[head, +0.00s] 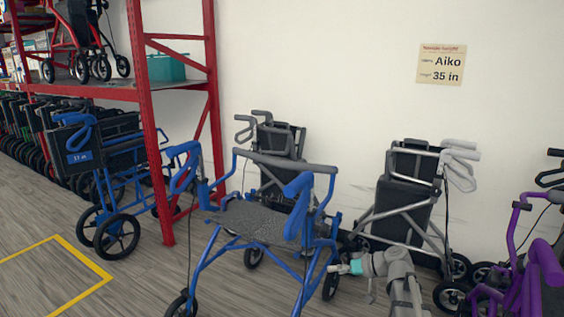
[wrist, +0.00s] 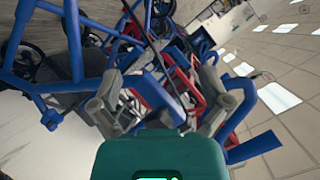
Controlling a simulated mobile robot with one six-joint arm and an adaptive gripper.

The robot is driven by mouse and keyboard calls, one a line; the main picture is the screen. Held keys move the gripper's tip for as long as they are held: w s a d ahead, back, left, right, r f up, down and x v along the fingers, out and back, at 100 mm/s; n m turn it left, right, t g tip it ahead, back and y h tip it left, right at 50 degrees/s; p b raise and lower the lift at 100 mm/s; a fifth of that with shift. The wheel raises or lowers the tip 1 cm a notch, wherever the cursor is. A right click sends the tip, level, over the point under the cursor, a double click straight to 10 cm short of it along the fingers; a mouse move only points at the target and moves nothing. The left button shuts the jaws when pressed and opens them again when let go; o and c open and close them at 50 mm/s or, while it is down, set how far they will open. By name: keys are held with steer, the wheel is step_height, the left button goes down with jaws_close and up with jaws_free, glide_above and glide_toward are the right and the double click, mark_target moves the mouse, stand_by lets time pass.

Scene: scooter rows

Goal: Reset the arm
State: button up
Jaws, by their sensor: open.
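My gripper (head: 337,268) is at the end of my grey arm, low in the right half of the head view, beside the right rear part of a blue rollator (head: 262,222). In the wrist view my gripper (wrist: 160,92) has its two grey fingers spread wide above the teal palm, with nothing held between them. Blue frame tubes (wrist: 72,45) show past the fingers, tilted in this view. Whether a finger touches the rollator cannot be told.
Another dark rollator (head: 280,140) stands behind the blue one. A red rack (head: 140,110) is at left. Floor inside the yellow line (head: 85,260) is clear.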

steer(key=s+f+m+g+h+p, duration=0.2)
steer(key=s+f+h, duration=0.1)
steer(key=s+h, duration=0.4)
steer(key=s+f+m+g+h+p, duration=0.3)
steer(key=s+h, duration=0.2)
steer(key=s, duration=0.4)
step_height(320, 180, up, 38)
steer(key=p, duration=3.7)
steer(key=shift+w+r+p, duration=0.15)
steer(key=shift+r+p, duration=0.1)
steer(key=shift+p, duration=0.05)
